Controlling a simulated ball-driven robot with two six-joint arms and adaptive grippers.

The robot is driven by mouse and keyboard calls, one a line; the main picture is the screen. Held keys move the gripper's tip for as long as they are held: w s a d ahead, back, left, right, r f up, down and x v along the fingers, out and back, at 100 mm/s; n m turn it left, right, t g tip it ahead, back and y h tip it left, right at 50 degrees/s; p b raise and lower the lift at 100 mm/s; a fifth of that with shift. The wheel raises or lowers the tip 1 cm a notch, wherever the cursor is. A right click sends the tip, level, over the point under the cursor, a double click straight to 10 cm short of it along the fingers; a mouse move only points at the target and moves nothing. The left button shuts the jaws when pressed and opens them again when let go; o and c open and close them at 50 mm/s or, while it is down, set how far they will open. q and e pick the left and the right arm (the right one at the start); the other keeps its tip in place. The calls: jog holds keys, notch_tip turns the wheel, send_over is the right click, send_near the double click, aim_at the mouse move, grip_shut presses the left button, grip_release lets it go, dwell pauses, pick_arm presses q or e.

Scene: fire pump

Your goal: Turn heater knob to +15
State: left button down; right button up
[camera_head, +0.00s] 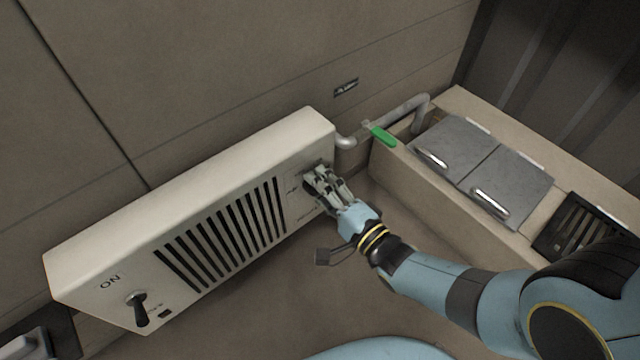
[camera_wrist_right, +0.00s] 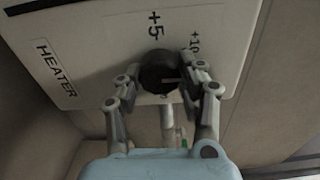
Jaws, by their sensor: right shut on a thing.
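The heater (camera_head: 215,215) is a long cream box with a dark slotted grille. Its round black heater knob (camera_wrist_right: 158,70) shows in the right wrist view, below a "+5" mark and left of a "+10" mark. A "HEATER" label lies to its left. A short light line on the knob points roughly right in that view; I cannot tell which setting it marks. My right gripper (camera_head: 318,180) is at the heater's right end, and in the right wrist view its fingers (camera_wrist_right: 160,82) are on both sides of the knob, shut on it. In the head view the gripper mostly hides the knob. My left gripper is out of view.
A black toggle switch (camera_head: 139,308) stands under "ON" at the heater's left end. A grey pipe (camera_head: 405,108) with a green lever (camera_head: 382,135) runs to the right of the heater. A beige bench (camera_head: 395,170) with grey hatches (camera_head: 452,148) stands on the right.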

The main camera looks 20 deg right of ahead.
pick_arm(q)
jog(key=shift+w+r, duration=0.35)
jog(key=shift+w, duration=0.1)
pick_arm(e)
jog(key=m, duration=0.4)
jog(key=shift+f+m, duration=0.15)
jog(key=shift+m, duration=0.25)
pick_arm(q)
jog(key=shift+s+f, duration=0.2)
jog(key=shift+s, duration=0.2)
pick_arm(e)
jog(key=o, duration=1.2)
jog(key=shift+c, duration=0.2)
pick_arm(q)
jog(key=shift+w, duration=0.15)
pick_arm(e)
jog(key=v, duration=0.7)
jog(key=shift+s, duration=0.25)
